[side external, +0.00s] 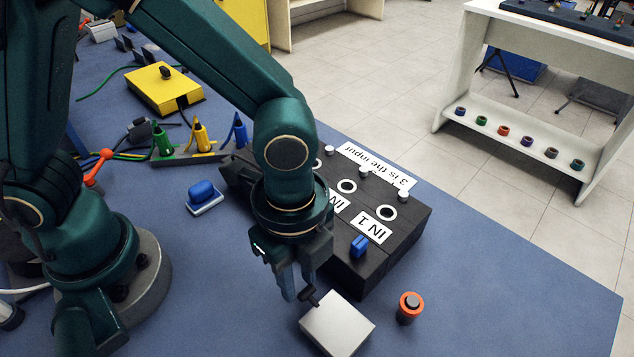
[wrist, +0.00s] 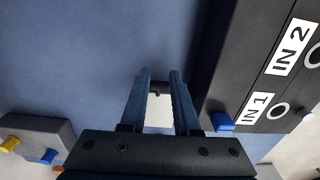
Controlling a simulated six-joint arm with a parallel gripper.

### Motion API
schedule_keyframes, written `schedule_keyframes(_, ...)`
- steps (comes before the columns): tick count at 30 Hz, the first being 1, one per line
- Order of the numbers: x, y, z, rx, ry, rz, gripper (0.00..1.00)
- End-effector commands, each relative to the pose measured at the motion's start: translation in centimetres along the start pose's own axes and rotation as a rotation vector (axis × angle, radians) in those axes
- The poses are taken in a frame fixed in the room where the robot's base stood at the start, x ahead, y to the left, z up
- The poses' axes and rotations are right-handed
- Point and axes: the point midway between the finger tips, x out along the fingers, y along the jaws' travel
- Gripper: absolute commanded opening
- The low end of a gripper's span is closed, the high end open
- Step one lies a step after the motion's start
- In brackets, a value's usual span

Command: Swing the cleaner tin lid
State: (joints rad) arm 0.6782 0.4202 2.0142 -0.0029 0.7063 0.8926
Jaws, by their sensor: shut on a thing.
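A white, square-topped tin (side external: 337,324) sits on the blue table, at the bottom middle of the side view. A small black tab (side external: 309,296) sticks up at its upper-left edge. My gripper (side external: 300,291) points down at this edge, its dark blue fingers shut on the tab. In the wrist view, the tab (wrist: 160,88) shows between the fingertips of my gripper (wrist: 160,74). The tin's pale top (wrist: 158,117) shows between the fingers, partly hidden by them. I cannot tell whether the lid is raised.
A black box with IN labels (side external: 395,235) and a blue knob stands close behind the tin. A blue block on a white base (side external: 204,197) lies to the left. The table is clear at right.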

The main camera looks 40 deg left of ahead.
Motion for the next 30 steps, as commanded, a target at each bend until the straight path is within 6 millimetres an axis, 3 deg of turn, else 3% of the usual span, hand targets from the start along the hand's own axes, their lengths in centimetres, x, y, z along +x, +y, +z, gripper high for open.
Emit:
schedule_keyframes(11,0.2,0.1,0.4,0.004,-0.013,0.007,0.00)
schedule_keyframes(12,0.2,0.1,0.4,0.004,-0.013,0.007,0.37)
schedule_keyframes(14,0.2,0.1,0.3,0.004,-0.012,0.006,0.60)
schedule_keyframes(24,-0.1,0.0,0.1,0.003,-0.004,0.000,0.60)
schedule_keyframes(30,-2.4,-0.1,0.1,0.003,-0.001,-0.003,0.60)
